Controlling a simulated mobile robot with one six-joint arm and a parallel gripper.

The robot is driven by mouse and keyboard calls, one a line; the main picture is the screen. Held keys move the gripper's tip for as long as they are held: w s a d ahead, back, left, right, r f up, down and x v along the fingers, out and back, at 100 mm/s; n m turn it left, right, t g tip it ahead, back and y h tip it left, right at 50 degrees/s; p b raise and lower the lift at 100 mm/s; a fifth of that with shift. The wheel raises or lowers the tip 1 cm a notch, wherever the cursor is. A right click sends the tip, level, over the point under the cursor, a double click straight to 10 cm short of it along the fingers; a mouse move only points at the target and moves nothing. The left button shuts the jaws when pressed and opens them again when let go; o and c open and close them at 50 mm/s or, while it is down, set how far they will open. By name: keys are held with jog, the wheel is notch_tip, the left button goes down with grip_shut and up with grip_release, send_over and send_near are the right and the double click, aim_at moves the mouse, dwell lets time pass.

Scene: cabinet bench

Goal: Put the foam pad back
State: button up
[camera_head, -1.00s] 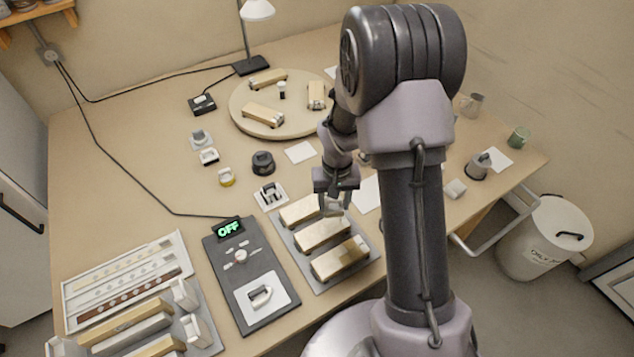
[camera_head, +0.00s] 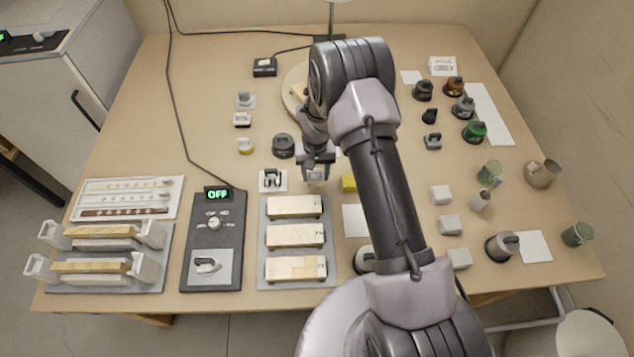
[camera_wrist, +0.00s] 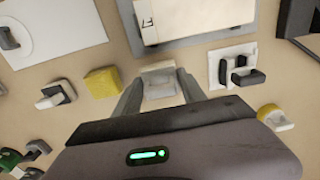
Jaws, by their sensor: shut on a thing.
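My gripper (camera_head: 316,172) is low over the table, just behind the right end of a grey tray (camera_head: 263,250) with several wood-topped blocks. In the wrist view my gripper (camera_wrist: 160,92) is shut on a small pale block (camera_wrist: 159,82), apparently the foam pad. The block sits between the fingertips, and whether it touches the table is unclear. A yellow block (camera_head: 348,183) stands just right of the gripper, and it also shows in the wrist view (camera_wrist: 102,82). A white plate with black clips (camera_head: 273,181) lies to the gripper's left.
Several white cubes (camera_head: 441,195) stand right of my arm. A dark control panel (camera_head: 213,245) reading OFF and a rack of long bars (camera_head: 105,262) are at left. Dark round knobs (camera_head: 474,131) and cups (camera_head: 542,172) stand at right. A round board (camera_head: 293,92) is partly hidden behind my arm.

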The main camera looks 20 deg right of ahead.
aim_at(316, 176)
notch_tip(316, 176, down, 4)
jog(key=shift+d+f+b, duration=0.1)
jog(key=shift+b, duration=0.4)
jog(key=o, duration=1.2)
